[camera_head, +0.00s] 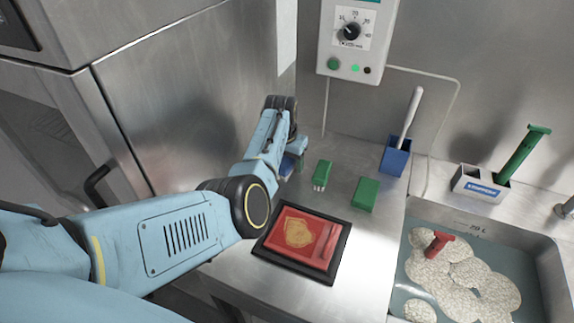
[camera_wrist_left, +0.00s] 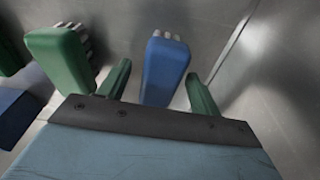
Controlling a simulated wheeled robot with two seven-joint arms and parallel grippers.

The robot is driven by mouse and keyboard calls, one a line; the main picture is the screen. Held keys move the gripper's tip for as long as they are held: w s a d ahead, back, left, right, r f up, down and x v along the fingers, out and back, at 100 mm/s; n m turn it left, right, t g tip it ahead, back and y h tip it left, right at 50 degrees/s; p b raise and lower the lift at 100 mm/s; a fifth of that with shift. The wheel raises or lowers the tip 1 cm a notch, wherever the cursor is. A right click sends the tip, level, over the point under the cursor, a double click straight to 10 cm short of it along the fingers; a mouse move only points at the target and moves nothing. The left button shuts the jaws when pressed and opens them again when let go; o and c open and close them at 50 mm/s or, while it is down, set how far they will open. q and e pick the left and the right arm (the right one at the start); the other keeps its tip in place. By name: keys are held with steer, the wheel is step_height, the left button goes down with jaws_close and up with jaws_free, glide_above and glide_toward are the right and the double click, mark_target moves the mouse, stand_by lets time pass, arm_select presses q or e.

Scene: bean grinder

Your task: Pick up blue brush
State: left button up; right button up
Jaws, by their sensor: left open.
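The blue brush (camera_wrist_left: 167,68), with pale bristles at its far end, lies on the steel counter in the left wrist view. My left gripper (camera_wrist_left: 158,71) is open, with one green finger on each side of the brush's near part. Gaps show between the brush and both fingers, so it is not clamped. In the head view my left arm reaches down to the counter's left part. There only a bit of the blue brush (camera_head: 287,167) shows beside the wrist, and the fingers are mostly hidden. My right gripper is not in view.
A green brush (camera_head: 321,174) lies close to the right, also in the wrist view (camera_wrist_left: 62,58). Beyond it are a green block (camera_head: 366,194) and a blue holder (camera_head: 395,159). A black-rimmed red tray (camera_head: 335,262) sits in front. A steel cabinet wall (camera_head: 190,100) stands behind the arm.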

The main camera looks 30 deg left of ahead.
mark_target(287, 160)
arm_select(q)
steer(key=shift+f, duration=0.15)
steer(key=c, duration=1.1)
step_height(287, 160, up, 11)
steer(key=shift+f+p, duration=0.2)
steer(key=shift+p, duration=0.5)
